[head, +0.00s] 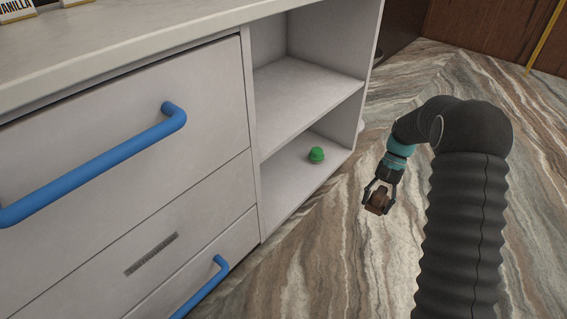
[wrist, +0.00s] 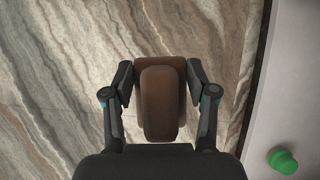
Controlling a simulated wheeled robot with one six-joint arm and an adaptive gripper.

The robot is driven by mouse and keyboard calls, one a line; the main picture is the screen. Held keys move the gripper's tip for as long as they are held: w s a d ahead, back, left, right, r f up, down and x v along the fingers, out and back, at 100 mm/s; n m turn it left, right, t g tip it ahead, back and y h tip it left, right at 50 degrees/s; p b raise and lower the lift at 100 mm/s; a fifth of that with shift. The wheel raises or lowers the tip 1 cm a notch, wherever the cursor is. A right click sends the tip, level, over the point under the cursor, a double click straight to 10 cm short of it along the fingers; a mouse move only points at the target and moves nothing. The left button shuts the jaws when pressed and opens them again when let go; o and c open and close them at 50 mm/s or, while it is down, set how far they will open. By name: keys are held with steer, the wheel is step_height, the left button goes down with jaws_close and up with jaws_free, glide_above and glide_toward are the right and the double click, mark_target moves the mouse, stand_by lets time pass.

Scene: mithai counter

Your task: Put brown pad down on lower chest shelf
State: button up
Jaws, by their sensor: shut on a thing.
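My gripper (head: 378,196) is shut on the brown pad (head: 377,203), in the open air to the right of the chest in the head view. In the wrist view the brown pad (wrist: 160,103) sits between both fingers (wrist: 159,95), over the striped floor. The lower chest shelf (head: 290,180) is the bottom open compartment at the chest's right end. A small green object (head: 316,155) stands on it toward the back right. The shelf surface (wrist: 301,112) also shows at the right edge of the wrist view, with the green object (wrist: 283,161) at its lower right.
An upper shelf (head: 305,95) lies above the lower one. The chest's drawers (head: 120,150) carry blue handles (head: 125,155), which stick out at the left. The lower shelf's front part is clear. The striped floor (head: 340,270) is open in front of the shelves.

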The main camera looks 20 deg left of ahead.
steer(key=w+a+f+m+t+y+p, duration=0.2)
steer(key=w+a+m, duration=0.25)
steer(key=a, duration=0.35)
steer(key=w+a+f+m+t+y+p, duration=0.1)
steer(key=w+a+f+m+y+p, duration=0.15)
steer(key=a+m, duration=0.4)
steer(key=m+t+p, duration=0.2)
steer(key=m+t, duration=0.3)
steer(key=m, duration=0.3)
glide_above(270, 192)
steer(key=d, duration=0.2)
steer(key=shift+h, duration=0.35)
steer(key=f, duration=0.6)
steer(key=s+f, duration=0.1)
steer(key=f, duration=0.2)
steer(key=shift+a+f, duration=0.1)
steer(key=shift+f, duration=0.05)
steer(key=shift+f+b, duration=0.35)
steer(key=shift+f, duration=1.7)
steer(key=shift+f, duration=0.15)
steer(key=o, duration=1.1)
